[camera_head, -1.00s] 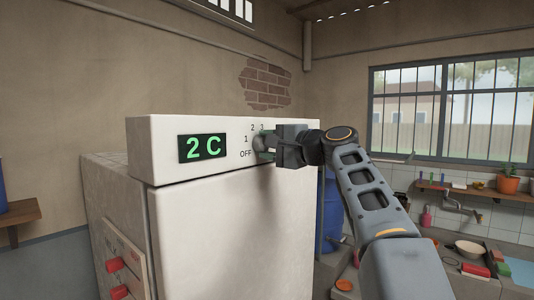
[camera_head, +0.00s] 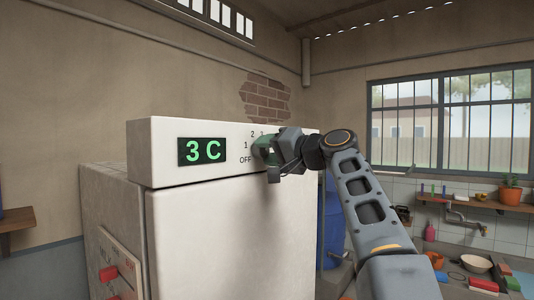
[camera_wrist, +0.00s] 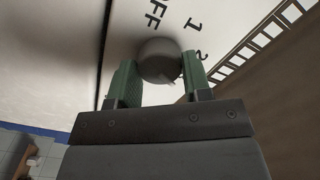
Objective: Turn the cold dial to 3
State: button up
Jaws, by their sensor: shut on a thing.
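The cold dial (camera_wrist: 160,60) is a round grey knob on the front of the white control panel (camera_head: 160,176). In the head view my gripper mostly hides it. The green display (camera_head: 202,151) on the panel reads "3 C". Marks OFF, 1 and 2 show around the dial; the mark right of 2 is partly covered. My gripper (camera_head: 265,152) is at the dial, turned at a slant. In the wrist view its two green fingers (camera_wrist: 157,80) are on either side of the knob, shut on it.
The white door (camera_head: 230,240) is below the panel. A blue barrel (camera_head: 338,220) stands behind my arm. A sink counter with a bowl (camera_head: 475,263) and a shelf with a plant pot (camera_head: 510,195) are at the right.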

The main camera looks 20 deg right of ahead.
dwell(0.4)
jog(key=o, duration=0.9)
jog(key=b+v, duration=0.3)
jog(key=v, duration=1)
jog(key=shift+s+d, duration=0.25)
jog(key=shift+s, duration=0.1)
